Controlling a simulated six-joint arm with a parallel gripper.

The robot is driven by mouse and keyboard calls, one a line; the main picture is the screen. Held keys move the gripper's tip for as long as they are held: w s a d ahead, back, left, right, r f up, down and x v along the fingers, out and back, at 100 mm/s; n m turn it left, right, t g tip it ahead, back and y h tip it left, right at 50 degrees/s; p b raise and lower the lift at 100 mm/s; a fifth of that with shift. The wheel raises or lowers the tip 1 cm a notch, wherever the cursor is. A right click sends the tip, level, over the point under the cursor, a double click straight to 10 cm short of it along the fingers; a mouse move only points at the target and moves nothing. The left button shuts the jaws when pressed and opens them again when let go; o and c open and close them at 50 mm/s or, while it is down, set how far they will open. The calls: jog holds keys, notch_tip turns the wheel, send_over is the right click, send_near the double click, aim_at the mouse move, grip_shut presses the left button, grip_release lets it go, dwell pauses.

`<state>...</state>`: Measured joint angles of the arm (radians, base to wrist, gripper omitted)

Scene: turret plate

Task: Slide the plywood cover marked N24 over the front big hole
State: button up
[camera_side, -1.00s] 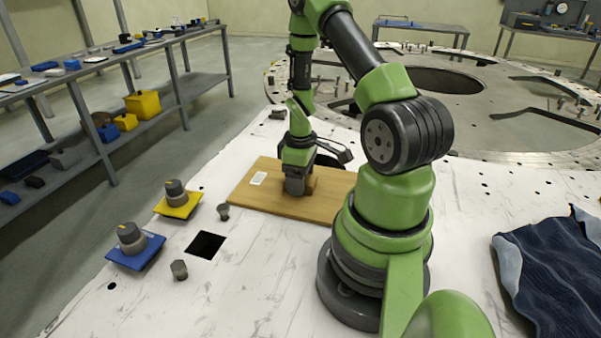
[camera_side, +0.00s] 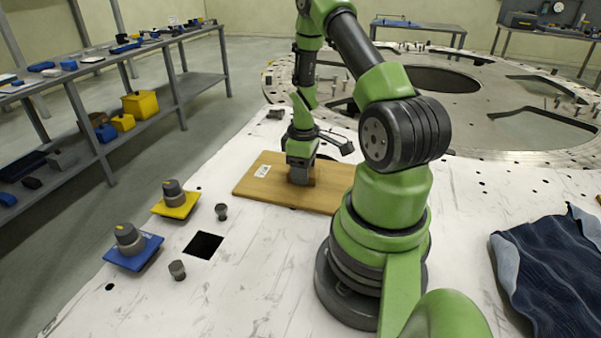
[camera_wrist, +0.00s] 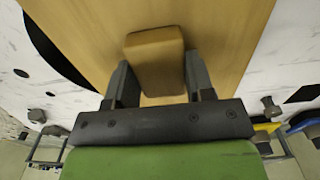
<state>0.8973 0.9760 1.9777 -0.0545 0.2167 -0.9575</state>
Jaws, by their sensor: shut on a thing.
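The plywood cover (camera_side: 265,190) lies flat on the white plate, with a small white label near its left corner. The label is too small to read. A wooden block handle (camera_wrist: 155,58) stands on the cover. My gripper (camera_side: 300,180) is shut on this block, with one finger on each side in the wrist view (camera_wrist: 158,85). A big dark round hole (camera_wrist: 52,48) shows in the wrist view beside the cover, its edge partly hidden under the board. In the side view a dark part of a hole (camera_side: 325,157) shows just behind the cover.
A small square hole (camera_side: 203,245) is open in front of the cover. Bolts (camera_side: 221,212) stand near it, with knobbed yellow (camera_side: 176,206) and blue (camera_side: 134,254) plates to the left. A dark blue cloth (camera_side: 550,265) lies at right.

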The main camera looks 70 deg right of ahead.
jog(key=shift+s+d, duration=0.15)
jog(key=shift+d, duration=1.25)
jog(key=shift+s+d, duration=0.1)
jog(key=shift+d, duration=1.25)
jog(key=o, duration=1.2)
jog(key=shift+c, duration=0.2)
jog(key=shift+r, duration=3.5)
